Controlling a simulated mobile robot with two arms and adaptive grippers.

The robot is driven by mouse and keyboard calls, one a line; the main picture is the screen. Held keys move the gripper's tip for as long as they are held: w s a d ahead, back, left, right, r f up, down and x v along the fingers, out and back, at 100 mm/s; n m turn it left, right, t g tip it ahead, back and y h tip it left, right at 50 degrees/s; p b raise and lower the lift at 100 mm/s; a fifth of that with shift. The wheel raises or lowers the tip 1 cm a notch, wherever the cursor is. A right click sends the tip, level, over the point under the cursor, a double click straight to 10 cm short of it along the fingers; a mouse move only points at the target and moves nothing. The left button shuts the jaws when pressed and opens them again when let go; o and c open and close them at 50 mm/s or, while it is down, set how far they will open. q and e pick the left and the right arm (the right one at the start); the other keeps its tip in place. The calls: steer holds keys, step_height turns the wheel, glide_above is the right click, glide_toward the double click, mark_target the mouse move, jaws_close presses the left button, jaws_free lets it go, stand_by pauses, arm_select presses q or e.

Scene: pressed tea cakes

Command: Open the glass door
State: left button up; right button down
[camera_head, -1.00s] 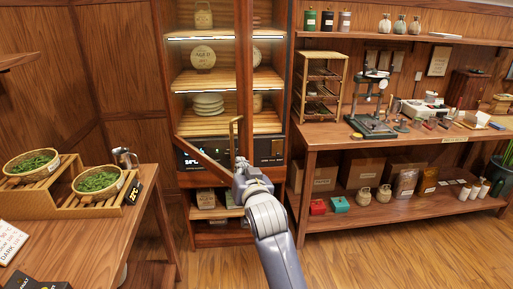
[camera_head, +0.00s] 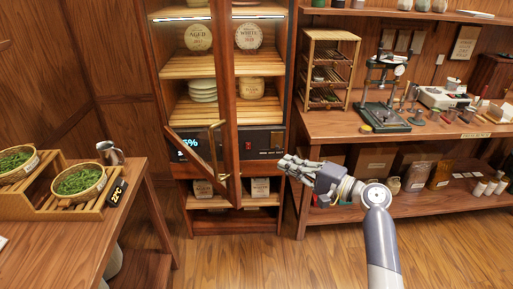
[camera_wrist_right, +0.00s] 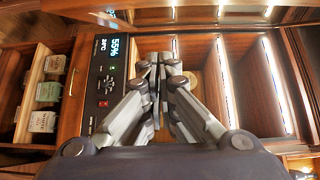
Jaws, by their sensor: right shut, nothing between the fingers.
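The glass door (camera_head: 229,100) of the tall wooden cabinet stands partly open. Its free edge swings out toward me, and its bottom rail slants from the cabinet's left side. A brass handle (camera_head: 214,150) is on the door near that edge. My right gripper (camera_head: 283,162) is shut and empty, to the right of the door and handle, apart from them and in front of the cabinet's right side. In the right wrist view its closed fingers (camera_wrist_right: 161,62) are in front of the cabinet, beside the display panel (camera_wrist_right: 112,75). My left gripper is not in view.
Tea cakes (camera_head: 198,37) and plates (camera_head: 202,90) are on the cabinet shelves. A workbench (camera_head: 430,130) with a press and small rack stands to the right. A table (camera_head: 125,185) with tea baskets is at the left. Floor in front of the cabinet is free.

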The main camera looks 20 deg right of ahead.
steer(key=w+a+p, duration=0.6)
steer(key=a, duration=0.3)
steer(key=shift+w+a+r, duration=0.15)
steer(key=shift+w+r, duration=0.15)
stand_by(0.3)
